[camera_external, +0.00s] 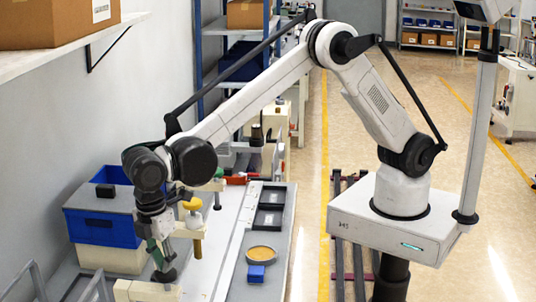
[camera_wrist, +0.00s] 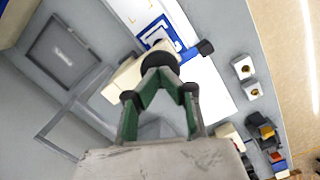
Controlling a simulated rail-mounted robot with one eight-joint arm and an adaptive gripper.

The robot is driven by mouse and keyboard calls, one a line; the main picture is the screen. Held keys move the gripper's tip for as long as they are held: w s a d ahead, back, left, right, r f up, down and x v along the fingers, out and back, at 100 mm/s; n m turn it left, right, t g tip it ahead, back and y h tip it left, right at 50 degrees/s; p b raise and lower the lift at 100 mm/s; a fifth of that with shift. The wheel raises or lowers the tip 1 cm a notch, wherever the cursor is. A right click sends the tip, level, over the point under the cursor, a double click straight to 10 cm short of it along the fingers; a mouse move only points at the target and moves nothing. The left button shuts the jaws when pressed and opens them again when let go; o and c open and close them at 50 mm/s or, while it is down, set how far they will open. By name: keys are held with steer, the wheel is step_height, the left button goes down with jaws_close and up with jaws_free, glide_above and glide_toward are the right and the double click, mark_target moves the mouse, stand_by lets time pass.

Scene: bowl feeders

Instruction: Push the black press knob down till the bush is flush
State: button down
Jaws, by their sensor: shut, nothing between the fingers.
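A black round knob (camera_external: 165,275) sits low at the front left of the bench, by cream blocks. What appears to be the same black knob (camera_wrist: 155,58) shows in the wrist view just beyond my fingertips, partly covered by them. My gripper (camera_external: 158,262), with green-sided fingers, points down right at the knob. In the wrist view my gripper (camera_wrist: 160,73) has its fingertips together with nothing between them. Whether the tips touch the knob or sit just above it, I cannot tell. The bush is not visible to me; it may be hidden beneath the knob.
A yellow-topped fixture (camera_external: 192,205) stands close to the right of my wrist. A blue bin (camera_external: 105,228) stands at the left. A round yellow dish (camera_external: 261,253) and a small blue block (camera_external: 256,274) lie on the bench to the right. Black trays (camera_external: 268,217) lie farther back.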

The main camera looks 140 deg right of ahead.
mark_target(165, 277)
step_height(165, 277, down, 4)
steer(key=b, duration=0.3)
steer(key=shift+s+f+b, duration=0.1)
steer(key=shift+f+b, duration=0.15)
steer(key=shift+b, duration=0.05)
steer(key=shift+r, duration=0.1)
steer(key=w, duration=0.1)
steer(key=w+r, duration=0.1)
steer(key=w, duration=0.1)
steer(key=shift+w+a, duration=0.1)
steer(key=shift+w, duration=0.05)
stand_by(0.3)
step_height(165, 277, up, 12)
steer(key=w, duration=0.1)
stand_by(0.5)
steer(key=shift+w, duration=0.1)
